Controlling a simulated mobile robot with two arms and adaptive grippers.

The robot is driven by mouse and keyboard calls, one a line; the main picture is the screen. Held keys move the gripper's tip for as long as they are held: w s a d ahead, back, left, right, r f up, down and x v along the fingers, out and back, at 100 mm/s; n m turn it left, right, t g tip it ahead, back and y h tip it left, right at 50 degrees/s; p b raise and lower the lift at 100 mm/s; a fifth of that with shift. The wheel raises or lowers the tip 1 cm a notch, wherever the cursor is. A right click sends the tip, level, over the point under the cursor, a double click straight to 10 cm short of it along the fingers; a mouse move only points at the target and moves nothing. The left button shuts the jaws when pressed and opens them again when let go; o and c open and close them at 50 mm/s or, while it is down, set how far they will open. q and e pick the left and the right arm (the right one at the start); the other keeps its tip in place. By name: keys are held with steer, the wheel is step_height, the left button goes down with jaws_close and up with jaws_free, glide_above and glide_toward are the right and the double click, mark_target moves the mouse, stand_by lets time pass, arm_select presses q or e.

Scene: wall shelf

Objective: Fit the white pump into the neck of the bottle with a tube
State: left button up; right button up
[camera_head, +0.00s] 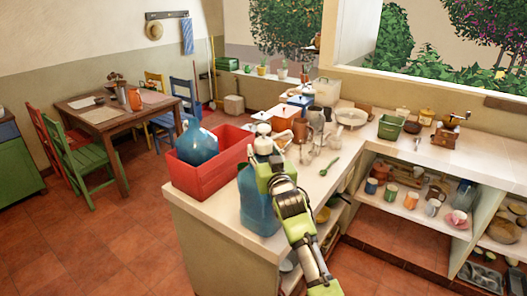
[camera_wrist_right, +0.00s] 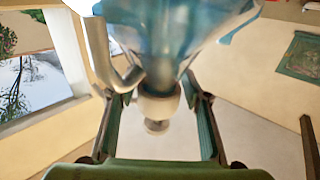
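A blue translucent bottle (camera_head: 258,208) stands upright near the counter's front left edge. The white pump (camera_head: 263,140) is at its top; whether it is fully seated in the neck I cannot tell. In the right wrist view, the blue bottle (camera_wrist_right: 175,30) fills the top, and the white pump (camera_wrist_right: 158,103) shows at its neck. My right gripper (camera_wrist_right: 157,90) has its fingers on both sides of the pump, with visible gaps; it looks open. In the head view, my right gripper (camera_head: 268,172) partly hides the bottle's upper part. My left gripper is not in view.
A red crate (camera_head: 192,186) with another blue bottle (camera_head: 197,143) is left of the standing bottle. Pots and jars (camera_head: 285,118) crowd the counter behind. A green spoon (camera_head: 329,166) lies to the right. Some counter (camera_head: 225,218) is bare in front of the crate.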

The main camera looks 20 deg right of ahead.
steer(key=shift+s+d+f, duration=0.1)
steer(key=shift+f, duration=0.1)
steer(key=shift+s+a, duration=0.15)
steer(key=shift+s, duration=1.8)
steer(key=shift+s+a, duration=0.15)
steer(key=shift+s, duration=1.8)
